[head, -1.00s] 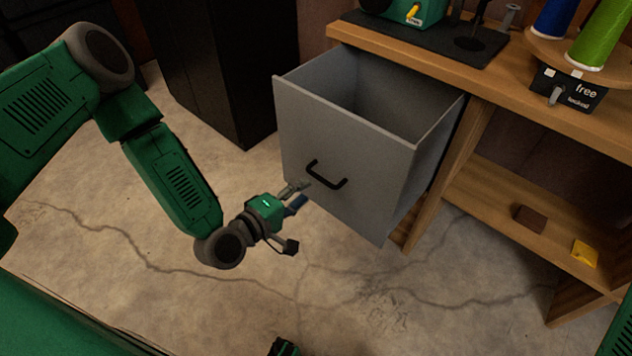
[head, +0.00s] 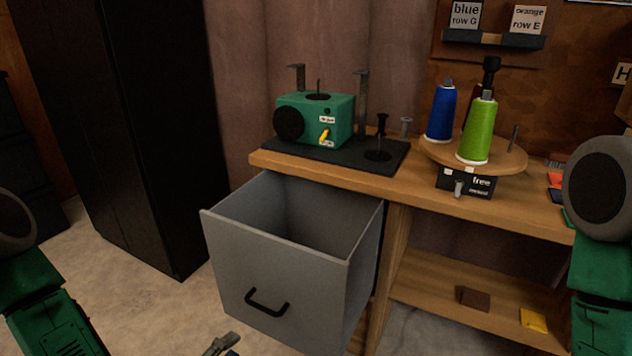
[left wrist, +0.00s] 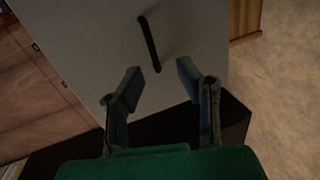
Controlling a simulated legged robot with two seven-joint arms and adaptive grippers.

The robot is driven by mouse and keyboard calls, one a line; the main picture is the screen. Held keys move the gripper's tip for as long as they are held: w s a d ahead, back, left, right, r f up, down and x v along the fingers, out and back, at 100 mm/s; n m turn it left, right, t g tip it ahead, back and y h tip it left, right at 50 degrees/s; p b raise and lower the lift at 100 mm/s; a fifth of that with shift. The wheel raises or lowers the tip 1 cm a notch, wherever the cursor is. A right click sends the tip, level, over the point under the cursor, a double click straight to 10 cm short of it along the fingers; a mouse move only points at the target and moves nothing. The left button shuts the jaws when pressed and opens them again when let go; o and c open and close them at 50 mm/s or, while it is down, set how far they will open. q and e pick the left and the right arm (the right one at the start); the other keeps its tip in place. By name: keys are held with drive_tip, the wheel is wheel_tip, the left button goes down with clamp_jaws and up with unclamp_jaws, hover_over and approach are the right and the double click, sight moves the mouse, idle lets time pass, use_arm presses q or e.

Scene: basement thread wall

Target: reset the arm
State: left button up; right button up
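My left gripper (left wrist: 157,88) is open in the left wrist view, its two fingers apart with nothing between them. The drawer's black handle (left wrist: 150,44) is just beyond the fingertips, in front of the grey drawer face (left wrist: 95,40). In the head view only a fingertip of the left gripper (head: 222,344) shows at the bottom edge, left of and below the handle (head: 268,302). The grey drawer (head: 235,263) is pulled open, and the part of its inside that shows looks empty. My right arm shows at the right edge, but its gripper is out of view.
A wooden workbench (head: 400,185) carries a green machine (head: 335,115) on a black mat. Blue (head: 441,113) and green (head: 478,132) thread cones stand on a round wooden stand. A black cabinet (head: 125,130) is at the left. Bare floor lies left of the drawer.

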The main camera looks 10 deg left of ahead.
use_arm(q)
drive_tip(key=s+f+m+g+y+p, duration=0.2)
drive_tip(key=s+m+g+p, duration=0.5)
drive_tip(key=s+m+g, duration=0.5)
drive_tip(key=s+a+r+m+g+y+p, duration=0.1)
drive_tip(key=s+a+r+m+y, duration=0.1)
drive_tip(key=s+a, duration=0.5)
drive_tip(key=shift+s+r+y+p, duration=0.3)
drive_tip(key=shift+s+r+y, duration=0.15)
drive_tip(key=shift+s+y, duration=0.35)
drive_tip(key=shift+w+d, duration=0.1)
drive_tip(key=shift+d, duration=0.05)
